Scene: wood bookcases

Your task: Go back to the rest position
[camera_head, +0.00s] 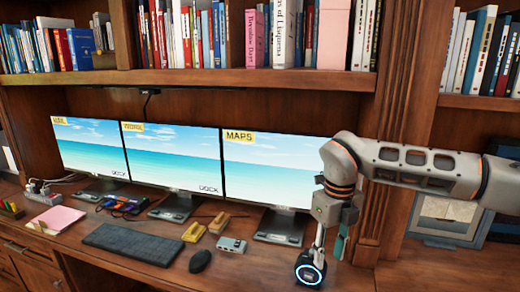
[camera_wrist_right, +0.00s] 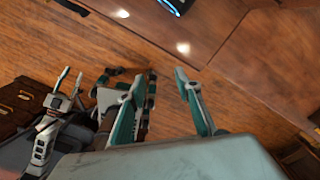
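My right arm comes in from the right in the head view, bent at the elbow. Its right gripper (camera_head: 330,238) hangs down in front of the desk's right part. The right wrist view shows the right gripper's two teal-padded fingers (camera_wrist_right: 159,76) spread, with nothing between them and wooden floor behind. My left gripper is outside the head view. What looks like my left gripper (camera_wrist_right: 70,80) shows small at the left of the right wrist view, its fingers apart and empty.
The desk holds three monitors (camera_head: 270,167), a keyboard (camera_head: 133,243), a mouse (camera_head: 200,261) and yellow items (camera_head: 194,232). A round black device with a blue ring (camera_head: 310,269) overlaps the right gripper in view. Bookshelves (camera_head: 190,77) rise behind. Open floor (camera_wrist_right: 45,35) shows below.

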